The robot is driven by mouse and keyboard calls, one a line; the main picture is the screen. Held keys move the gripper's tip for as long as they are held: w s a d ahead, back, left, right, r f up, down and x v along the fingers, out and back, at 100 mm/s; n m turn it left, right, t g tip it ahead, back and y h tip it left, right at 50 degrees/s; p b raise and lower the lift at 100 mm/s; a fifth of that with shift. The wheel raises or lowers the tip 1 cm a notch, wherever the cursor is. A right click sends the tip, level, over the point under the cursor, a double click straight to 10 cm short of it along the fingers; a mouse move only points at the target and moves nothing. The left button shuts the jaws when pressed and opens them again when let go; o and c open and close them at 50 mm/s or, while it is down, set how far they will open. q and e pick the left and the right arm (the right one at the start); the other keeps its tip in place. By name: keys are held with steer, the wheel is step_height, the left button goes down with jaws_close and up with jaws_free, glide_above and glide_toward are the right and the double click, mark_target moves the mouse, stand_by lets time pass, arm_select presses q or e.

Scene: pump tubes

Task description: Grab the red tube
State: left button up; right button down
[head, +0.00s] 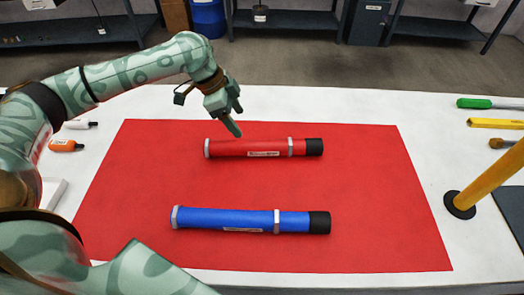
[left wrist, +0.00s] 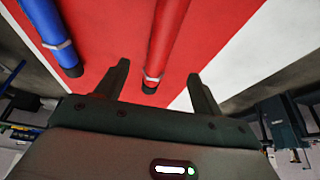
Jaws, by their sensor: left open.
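The red tube (head: 232,148) lies across the upper middle of the red mat (head: 380,190), with a grey collar at its left end, another band near the right and a black right end. My left gripper (head: 234,118) is open above the left part of the red tube. In the left wrist view my left gripper (left wrist: 158,71) has its two fingers spread, with the red tube (left wrist: 166,35) showing between them; nothing is held. The blue tube (head: 225,219) lies nearer on the mat, and also shows in the left wrist view (left wrist: 42,20). My right gripper is not in view.
A yellow post (head: 490,178) on a dark round base stands at the right. A green-handled tool (head: 475,103) and a yellow tool (head: 497,123) lie at the far right. An orange marker (head: 66,146) lies at the left. The mat between the tubes is clear.

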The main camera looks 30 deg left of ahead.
mark_target(258, 142)
arm_select(q)
steer(key=b+x, duration=0.2)
steer(key=x, duration=0.5)
steer(key=shift+a, duration=0.1)
steer(key=b+x, duration=0.1)
steer(key=x, duration=0.1)
steer(key=b+x, duration=0.2)
steer(key=x, duration=0.1)
steer(key=shift+w+d, duration=0.45)
steer(key=shift+r, duration=0.1)
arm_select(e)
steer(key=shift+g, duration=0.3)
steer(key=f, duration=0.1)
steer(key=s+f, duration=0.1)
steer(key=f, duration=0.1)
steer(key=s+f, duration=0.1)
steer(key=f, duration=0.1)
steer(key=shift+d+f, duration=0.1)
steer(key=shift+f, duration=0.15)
arm_select(q)
steer(key=c, duration=1.3)
